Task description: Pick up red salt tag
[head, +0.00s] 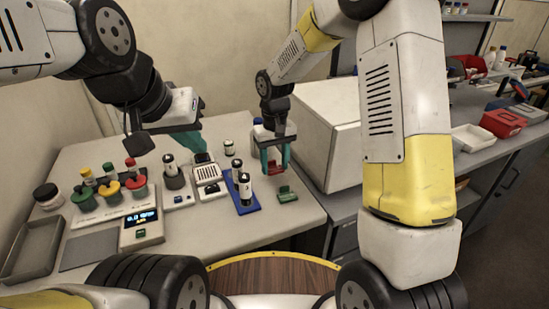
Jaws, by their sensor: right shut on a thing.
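A small red tag (273,168) is between the teal fingertips of my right gripper (275,162). The gripper is shut on it and holds it just above or at the table, beyond a green tag (287,195); the exact height is hard to tell. I cannot read any label on the red tag. My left gripper (163,143) is over the left part of the table, above the instruments, with its teal fingers apart and nothing seen between them.
A blue rack (247,207) with white-and-black cylinders stands left of the green tag. A scale (141,229), red, yellow and green-topped items and a grey tray (30,250) are further left. A large white box (318,125) stands right of my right gripper.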

